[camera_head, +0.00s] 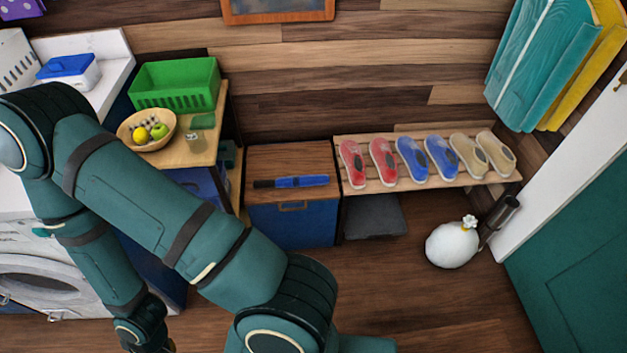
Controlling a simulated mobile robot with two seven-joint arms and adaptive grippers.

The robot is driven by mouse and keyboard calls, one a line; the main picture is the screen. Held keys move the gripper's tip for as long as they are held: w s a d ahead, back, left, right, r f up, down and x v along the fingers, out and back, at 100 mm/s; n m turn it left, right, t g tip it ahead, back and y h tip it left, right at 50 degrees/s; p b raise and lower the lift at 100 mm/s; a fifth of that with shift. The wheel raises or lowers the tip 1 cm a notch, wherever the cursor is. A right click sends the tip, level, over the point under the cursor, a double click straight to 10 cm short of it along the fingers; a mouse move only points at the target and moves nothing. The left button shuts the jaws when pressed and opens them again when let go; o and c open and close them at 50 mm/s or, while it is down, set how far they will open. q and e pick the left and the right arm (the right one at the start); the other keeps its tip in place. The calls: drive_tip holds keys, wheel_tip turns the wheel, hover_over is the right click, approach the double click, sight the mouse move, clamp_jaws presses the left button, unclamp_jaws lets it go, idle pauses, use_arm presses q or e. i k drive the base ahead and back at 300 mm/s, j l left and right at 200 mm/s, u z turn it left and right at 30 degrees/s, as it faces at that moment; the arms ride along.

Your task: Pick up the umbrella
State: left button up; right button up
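A folded blue umbrella (302,182) with a black end lies on its side across the wooden top of a low blue cabinet. It lies roughly left to right, and nothing covers it. My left arm comes in from the left and bends down toward the bottom edge. My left gripper (158,347) is at the bottom left, mostly cut off by the frame edge, well apart from the umbrella. I cannot tell whether it is open or shut. My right gripper is not in view.
The low cabinet (290,222) stands between a wooden side unit with a fruit bowl (133,129) and green basket (176,84), and a slatted shoe rack (352,187) with several shoes. A white round ornament (452,246) stands on the floor at right. Middle floor is clear.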

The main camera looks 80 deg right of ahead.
sight(300, 182)
drive_tip(key=z, duration=4.4)
drive_tip(key=j+u, duration=0.15)
drive_tip(key=u, duration=1.6)
drive_tip(key=i+l, duration=0.1)
drive_tip(key=i, duration=0.2)
drive_tip(key=i+l, duration=0.1)
drive_tip(key=i, duration=0.2)
